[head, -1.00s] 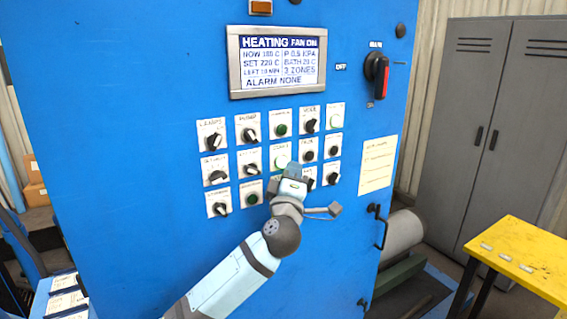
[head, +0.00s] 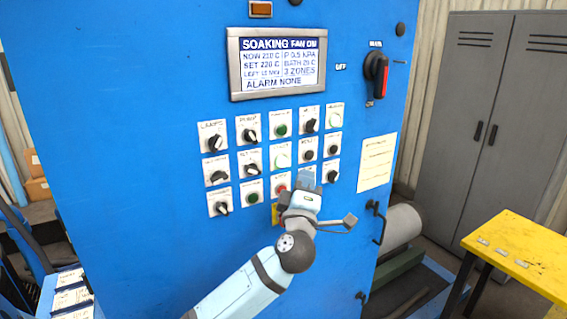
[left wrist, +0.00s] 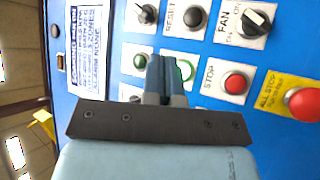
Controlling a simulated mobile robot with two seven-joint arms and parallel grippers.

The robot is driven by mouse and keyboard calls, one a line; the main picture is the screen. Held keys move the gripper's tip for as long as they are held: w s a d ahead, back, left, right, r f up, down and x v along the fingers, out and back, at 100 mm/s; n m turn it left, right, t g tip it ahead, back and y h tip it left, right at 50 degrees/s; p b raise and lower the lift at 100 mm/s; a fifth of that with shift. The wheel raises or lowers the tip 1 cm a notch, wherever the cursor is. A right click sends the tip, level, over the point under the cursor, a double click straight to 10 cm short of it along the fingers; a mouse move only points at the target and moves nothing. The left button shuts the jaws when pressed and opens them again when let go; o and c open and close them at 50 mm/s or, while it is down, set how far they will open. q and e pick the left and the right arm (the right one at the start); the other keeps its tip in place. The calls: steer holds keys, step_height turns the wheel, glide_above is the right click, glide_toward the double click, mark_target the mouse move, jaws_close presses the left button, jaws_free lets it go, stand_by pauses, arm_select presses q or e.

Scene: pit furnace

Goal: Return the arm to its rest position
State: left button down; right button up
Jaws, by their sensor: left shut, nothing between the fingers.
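My left gripper (head: 305,180) is in front of the lower right part of the blue cabinet's (head: 120,140) button panel and covers some of the lower controls. In the left wrist view its two fingers (left wrist: 165,75) are together, with nothing between them. They overlap the edge of a lit green-ringed button (left wrist: 184,70); I cannot tell whether they touch it. A red STOP button (left wrist: 235,83) and a red all-stop button (left wrist: 303,103) on a yellow plate show to the right. My right gripper is not in view.
The display (head: 277,63) reads SOAKING, FAN ON, ALARM NONE. A rotary switch (head: 376,72) and a door handle (head: 377,222) stick out at the right. A yellow table (head: 520,250) and grey lockers (head: 480,130) stand further right.

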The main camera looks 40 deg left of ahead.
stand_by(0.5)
arm_select(q)
steer(key=s+d+f+m+h, duration=0.4)
steer(key=f+m+h, duration=0.15)
steer(key=f, duration=0.25)
steer(key=s+d+f+m+g+h, duration=0.1)
steer(key=s+d+f+m+h, duration=0.2)
steer(key=d+f+m+h, duration=0.35)
steer(key=s+d+f+m+h, duration=0.35)
steer(key=f+m, duration=0.35)
steer(key=f, duration=0.4)
steer(key=s+f+m+g+y, duration=0.1)
steer(key=s+f+m+g, duration=0.2)
steer(key=s+f+g, duration=0.5)
steer(key=s+f, duration=0.8)
steer(key=f, duration=0.3)
steer(key=shift+d+f+m, duration=0.15)
steer(key=shift+d+m, duration=0.15)
steer(key=shift+m, duration=0.1)
